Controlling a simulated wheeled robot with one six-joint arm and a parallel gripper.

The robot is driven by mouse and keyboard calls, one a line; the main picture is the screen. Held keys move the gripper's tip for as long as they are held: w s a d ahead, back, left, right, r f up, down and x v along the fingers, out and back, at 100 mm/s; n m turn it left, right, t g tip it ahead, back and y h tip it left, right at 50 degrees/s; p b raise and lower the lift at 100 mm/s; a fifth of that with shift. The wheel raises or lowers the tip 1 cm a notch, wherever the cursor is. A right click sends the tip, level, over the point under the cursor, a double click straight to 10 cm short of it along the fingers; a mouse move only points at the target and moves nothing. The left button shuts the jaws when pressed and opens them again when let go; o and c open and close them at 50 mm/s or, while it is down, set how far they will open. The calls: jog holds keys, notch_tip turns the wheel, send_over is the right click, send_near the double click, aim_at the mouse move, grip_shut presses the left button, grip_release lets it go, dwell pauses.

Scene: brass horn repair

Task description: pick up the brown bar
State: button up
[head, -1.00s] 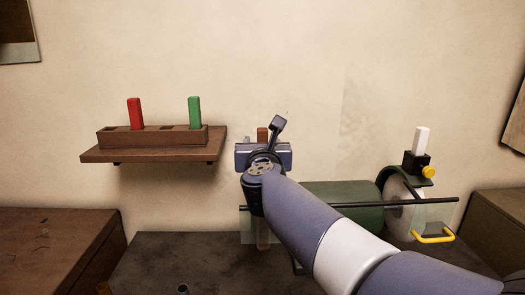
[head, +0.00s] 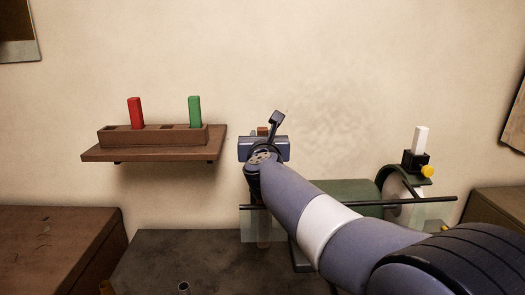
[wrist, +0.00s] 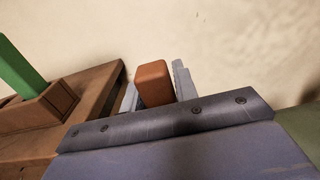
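The brown bar (wrist: 154,84) stands up between the two fingers of my gripper (wrist: 158,90) in the wrist view. A finger shows on each side of it, very near its sides; I cannot tell whether both touch it. In the head view only the top of the bar (head: 262,131) shows above my gripper (head: 263,146), which hides its middle. A brown upright piece (head: 263,232) shows below my gripper; I cannot tell whether it is the same bar.
A wooden wall shelf (head: 155,154) on the left carries a slotted rack (head: 150,138) with a red bar (head: 135,113) and a green bar (head: 195,112). A green machine (head: 352,190) stands on the right, with a white bar (head: 421,140) above it. A dark bench (head: 185,255) lies below.

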jog(key=c, duration=0.6)
jog(key=shift+o, duration=0.2)
jog(key=shift+r, duration=0.1)
